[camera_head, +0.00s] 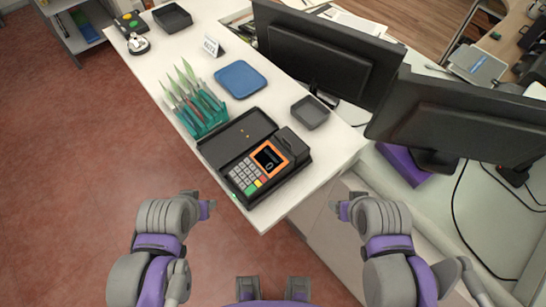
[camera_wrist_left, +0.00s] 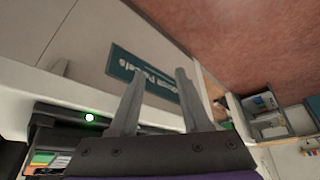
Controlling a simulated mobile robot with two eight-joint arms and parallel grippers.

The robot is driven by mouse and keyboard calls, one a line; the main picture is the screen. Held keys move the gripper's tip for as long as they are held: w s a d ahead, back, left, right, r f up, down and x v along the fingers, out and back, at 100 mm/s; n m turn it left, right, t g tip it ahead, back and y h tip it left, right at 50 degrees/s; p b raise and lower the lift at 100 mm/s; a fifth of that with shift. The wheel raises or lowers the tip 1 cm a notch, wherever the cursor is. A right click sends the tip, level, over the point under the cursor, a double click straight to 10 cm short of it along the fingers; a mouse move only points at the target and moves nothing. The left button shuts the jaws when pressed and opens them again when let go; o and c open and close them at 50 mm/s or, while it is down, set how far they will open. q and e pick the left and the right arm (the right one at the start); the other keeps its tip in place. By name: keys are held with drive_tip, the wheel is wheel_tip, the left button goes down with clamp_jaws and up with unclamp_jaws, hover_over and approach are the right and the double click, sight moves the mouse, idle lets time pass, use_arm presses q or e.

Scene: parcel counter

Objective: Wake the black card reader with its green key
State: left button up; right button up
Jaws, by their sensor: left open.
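The black card reader (camera_head: 270,157) has an orange frame around its screen and sits at the counter's near end. Its grey keypad has red, yellow and green keys along the near side; the green key (camera_head: 250,190) is uncovered at the near corner. My left gripper (camera_head: 208,208) is in front of the counter edge, apart from the reader, left of the green key. In the left wrist view its two fingers (camera_wrist_left: 158,80) are spread with nothing between them. My right gripper (camera_head: 343,210) is right of the counter corner, away from the reader; its fingers are too small to read.
A black open case (camera_head: 225,147) lies around the reader. A green rack (camera_head: 205,125) of upright pointed items, a blue tray (camera_head: 240,79) and a small dark tray (camera_head: 310,112) stand beyond. Two monitors (camera_head: 320,60) rise at the right. Floor (camera_head: 80,170) left of the counter is clear.

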use_arm(q)
drive_tip(key=shift+c, duration=0.2)
clamp_jaws()
idle(1.1)
idle(0.5)
use_arm(e)
drive_tip(key=shift+c, duration=1.4)
use_arm(q)
drive_tip(key=shift+s+d, duration=0.1)
drive_tip(key=shift+s, duration=0.05)
use_arm(e)
drive_tip(key=shift+s, duration=0.15)
